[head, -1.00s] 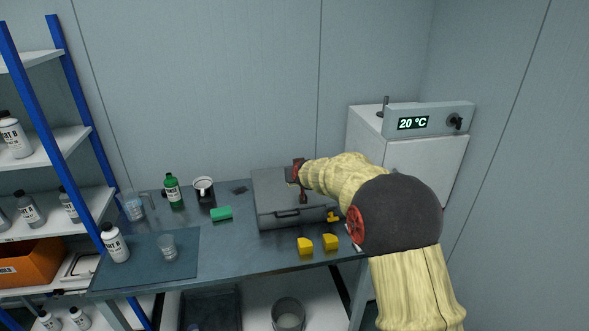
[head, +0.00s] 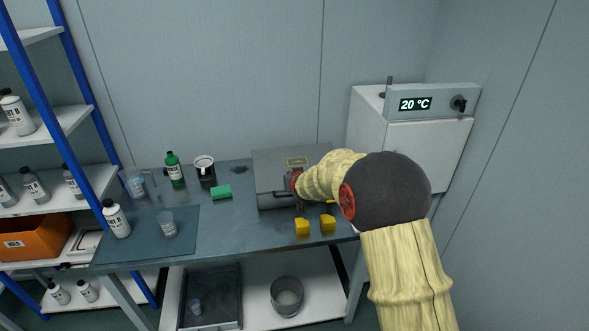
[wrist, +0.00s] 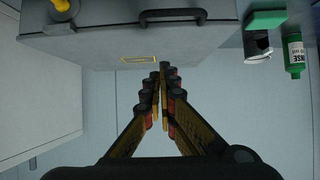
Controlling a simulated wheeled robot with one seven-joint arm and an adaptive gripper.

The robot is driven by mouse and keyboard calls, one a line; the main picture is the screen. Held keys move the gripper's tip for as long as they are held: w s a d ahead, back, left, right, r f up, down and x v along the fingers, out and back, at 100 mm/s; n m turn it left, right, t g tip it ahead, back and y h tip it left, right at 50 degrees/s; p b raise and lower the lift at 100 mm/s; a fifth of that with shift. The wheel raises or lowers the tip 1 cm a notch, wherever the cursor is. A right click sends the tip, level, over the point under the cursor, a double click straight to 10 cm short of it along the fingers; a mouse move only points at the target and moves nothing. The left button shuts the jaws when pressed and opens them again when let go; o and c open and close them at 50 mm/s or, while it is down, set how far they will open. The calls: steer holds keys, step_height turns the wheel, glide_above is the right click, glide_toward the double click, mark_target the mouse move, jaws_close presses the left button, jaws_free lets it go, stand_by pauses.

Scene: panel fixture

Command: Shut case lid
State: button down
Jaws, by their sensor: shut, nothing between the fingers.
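The grey case (head: 268,170) sits on the bench, with its dark handle on the front side. Its lid lies down flat over the body, and I see no gap, though my arm hides the right part. The case also shows in the wrist view (wrist: 85,48), with the handle (wrist: 172,15) at the top and a yellow-framed label (wrist: 139,59) on the lid.
Two yellow blocks (head: 302,227) stand in front of the case. A green sponge (head: 221,192), a dark mug (head: 205,172) and a green bottle (head: 174,170) are to its left. A white cabinet (head: 425,150) stands at the right.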

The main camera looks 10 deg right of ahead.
step_height(320, 180, down, 10)
steer(key=s+b, duration=0.1)
steer(key=b, duration=0.3)
steer(key=shift+s+r+b, duration=0.2)
steer(key=shift+r+b, duration=0.05)
steer(key=shift+b, duration=0.15)
steer(key=v, duration=1.2)
steer(key=s+a+f+g, duration=0.2)
steer(key=s+f+g, duration=0.2)
steer(key=s+f, duration=0.45)
steer(key=s+r+g+y, duration=0.1)
steer(key=s+r+g, duration=0.15)
steer(key=s, duration=0.65)
steer(key=s+d+r+p, duration=0.1)
steer(key=s+d+r, duration=0.1)
steer(key=s+r, duration=0.7)
steer(key=s+d+r+h+p, duration=0.1)
steer(key=s+d+r, duration=0.2)
steer(key=s+r, duration=0.7)
steer(key=s, duration=0.7)
steer(key=shift+d, duration=0.25)
